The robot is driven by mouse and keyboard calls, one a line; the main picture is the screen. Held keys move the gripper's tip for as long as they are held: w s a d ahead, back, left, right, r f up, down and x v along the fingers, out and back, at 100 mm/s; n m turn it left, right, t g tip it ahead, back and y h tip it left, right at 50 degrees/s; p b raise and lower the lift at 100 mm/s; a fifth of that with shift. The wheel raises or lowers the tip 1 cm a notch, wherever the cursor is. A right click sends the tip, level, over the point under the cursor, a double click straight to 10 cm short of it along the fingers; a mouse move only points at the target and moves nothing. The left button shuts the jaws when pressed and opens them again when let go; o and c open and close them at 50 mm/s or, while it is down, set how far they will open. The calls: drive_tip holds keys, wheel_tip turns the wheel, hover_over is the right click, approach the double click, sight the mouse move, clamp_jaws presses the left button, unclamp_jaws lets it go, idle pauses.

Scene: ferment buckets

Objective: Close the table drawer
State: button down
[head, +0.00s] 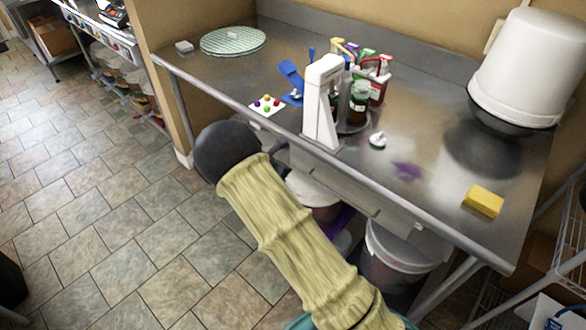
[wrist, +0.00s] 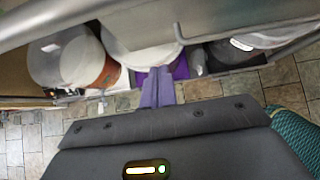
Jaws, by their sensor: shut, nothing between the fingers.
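The drawer (head: 358,192) is a grey metal panel under the front edge of the steel table (head: 425,135). It seems to stand a little out from below the edge; how far I cannot tell. My arm reaches in from the bottom of the head view, and its dark joint is left of the drawer. My gripper is hidden there. In the wrist view my gripper (wrist: 157,88) shows two grey-purple fingers, shut together and empty. They point toward the space beneath the metal table edge. A metal panel with a thin bar crosses above them; contact is not visible.
Under the table are a clear bucket (head: 395,255), white buckets (wrist: 65,60) and a purple item (wrist: 181,68). On top stand a white device (head: 322,100), bottles, a yellow sponge (head: 483,200) and a large white bucket (head: 520,70). The tiled floor (head: 110,200) at left is free.

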drive_tip(key=shift+v, duration=2.2)
drive_tip(key=shift+d, duration=0.1)
drive_tip(key=s+d+r+m+g+y+p, duration=0.3)
drive_tip(key=s+d+r+m+g+p, duration=0.1)
drive_tip(key=s+d+r+m, duration=0.7)
drive_tip(key=s+d+r+m+y+p, duration=0.1)
drive_tip(key=s+r+m, duration=0.3)
drive_tip(key=s+m, duration=0.4)
drive_tip(key=s+d+r+m+y+p, duration=0.2)
drive_tip(key=s+d+r+m+p, duration=0.1)
drive_tip(key=s+m, duration=0.5)
wheel_tip(320, 180, up, 2)
drive_tip(key=shift+d+r, duration=0.1)
drive_tip(key=shift+d, duration=0.4)
